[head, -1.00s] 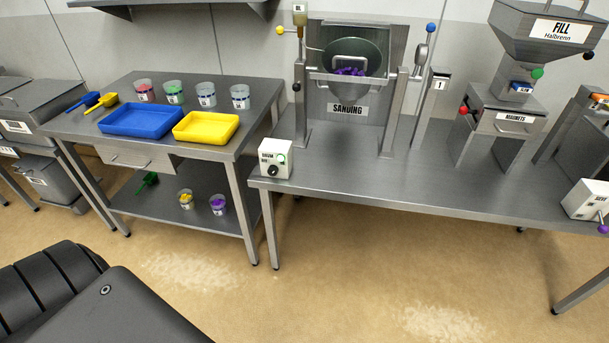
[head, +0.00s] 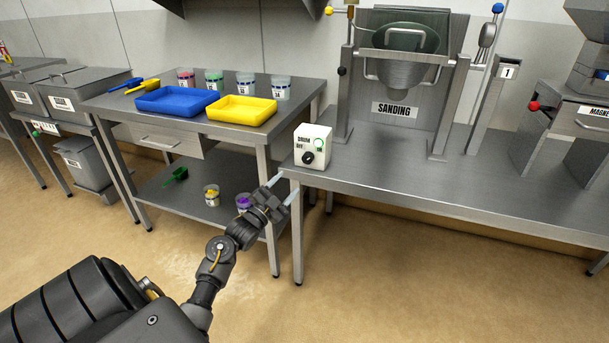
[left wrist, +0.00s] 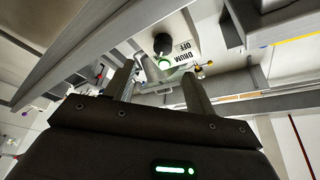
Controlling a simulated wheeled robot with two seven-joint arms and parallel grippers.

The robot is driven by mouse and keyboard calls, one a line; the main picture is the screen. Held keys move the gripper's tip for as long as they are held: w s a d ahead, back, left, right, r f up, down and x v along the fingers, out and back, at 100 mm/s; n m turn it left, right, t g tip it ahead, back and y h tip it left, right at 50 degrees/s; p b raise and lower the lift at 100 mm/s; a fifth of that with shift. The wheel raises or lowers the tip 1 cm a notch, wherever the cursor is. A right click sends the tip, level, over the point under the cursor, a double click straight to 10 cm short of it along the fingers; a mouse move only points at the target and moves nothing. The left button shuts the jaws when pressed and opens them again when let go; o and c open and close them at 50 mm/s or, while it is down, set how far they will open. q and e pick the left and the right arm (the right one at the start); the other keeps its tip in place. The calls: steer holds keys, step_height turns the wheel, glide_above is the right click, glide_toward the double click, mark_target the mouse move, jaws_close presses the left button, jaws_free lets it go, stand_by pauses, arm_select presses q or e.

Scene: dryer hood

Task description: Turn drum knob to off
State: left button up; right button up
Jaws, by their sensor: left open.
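The drum control box (head: 321,152) is a white box at the left front corner of the sanding table, marked DRUM and OFF. Its black round knob (head: 308,158) is on the front face, with a green lamp (head: 318,144) above right of it. In the left wrist view the knob (left wrist: 161,43) and upside-down box face (left wrist: 190,38) show beyond the open fingers (left wrist: 158,78). My right gripper is out of view.
The sanding drum (head: 400,70) stands in its frame behind the box. Left is a table with a blue tray (head: 177,103), a yellow tray (head: 241,112) and cups. The sanding table's front edge (head: 450,205) is close to the gripper. The floor in front is clear.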

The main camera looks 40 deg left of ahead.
mark_target(306, 160)
arm_select(q)
steer(key=x, duration=1.1)
steer(key=shift+s+r, duration=0.1)
steer(key=shift+r, duration=0.2)
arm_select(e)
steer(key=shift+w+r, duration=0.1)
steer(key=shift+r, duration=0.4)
arm_select(q)
steer(key=c, duration=1)
steer(key=shift+o, duration=0.2)
